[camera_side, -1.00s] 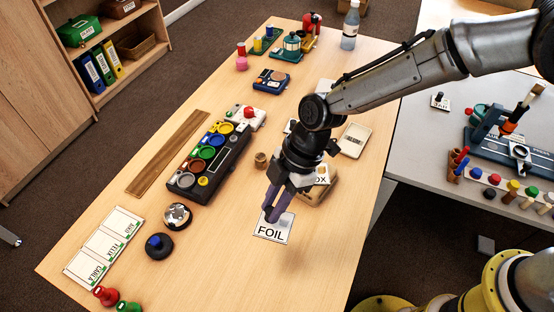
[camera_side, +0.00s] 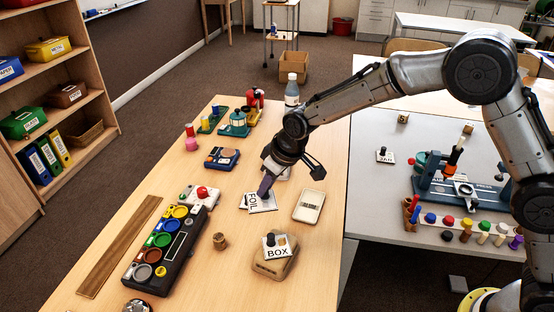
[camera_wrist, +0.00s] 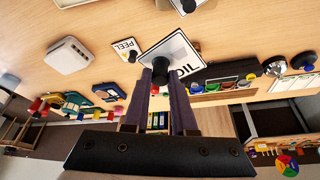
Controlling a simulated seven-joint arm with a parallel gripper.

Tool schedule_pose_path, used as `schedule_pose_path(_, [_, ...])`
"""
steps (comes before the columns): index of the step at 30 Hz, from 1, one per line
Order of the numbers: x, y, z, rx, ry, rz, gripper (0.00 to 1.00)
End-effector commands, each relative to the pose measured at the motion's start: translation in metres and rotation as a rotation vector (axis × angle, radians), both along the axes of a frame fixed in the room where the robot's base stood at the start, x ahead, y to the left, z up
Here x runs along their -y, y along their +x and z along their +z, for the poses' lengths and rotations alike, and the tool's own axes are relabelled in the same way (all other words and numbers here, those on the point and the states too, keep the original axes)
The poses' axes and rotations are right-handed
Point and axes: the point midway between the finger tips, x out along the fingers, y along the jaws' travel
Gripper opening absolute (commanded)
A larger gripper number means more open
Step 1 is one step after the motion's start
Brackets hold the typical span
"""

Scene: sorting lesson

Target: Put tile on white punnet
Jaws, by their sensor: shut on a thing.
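My gripper (camera_side: 266,186) is shut on a white tile marked FOIL (camera_side: 253,202), by its dark knob; the tile also shows between my fingers in the wrist view (camera_wrist: 178,56). In the side view the tile hangs tilted over the middle of the wooden table; its exact height is unclear. A white box, which looks like the punnet (camera_wrist: 67,55), stands at the left in the wrist view, apart from the tile. In the side view my arm hides most or all of it.
A tile marked PEEL (camera_wrist: 126,48) lies close by. A cream slotted object (camera_side: 309,206) is to the right. A BOX tile (camera_side: 277,246) rests on a tan block (camera_side: 274,264). A dark console (camera_side: 165,246) stands left, a bottle (camera_side: 292,92) at the back.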

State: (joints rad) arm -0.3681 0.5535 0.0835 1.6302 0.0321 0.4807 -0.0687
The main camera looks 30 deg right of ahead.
Motion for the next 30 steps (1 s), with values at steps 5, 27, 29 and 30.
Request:
schedule_pose_path(5, [0.082, 0.040, 0.011, 0.002, 0.002, -0.218, 0.00])
schedule_pose_path(27, [0.202, 0.105, -0.004, -0.003, 0.002, -0.411, 0.00])
schedule_pose_path(29, [0.202, 0.116, -0.009, -0.002, 0.002, -0.410, 0.00])
schedule_pose_path(30, [0.201, 0.123, -0.012, -0.002, 0.002, -0.410, 0.00])
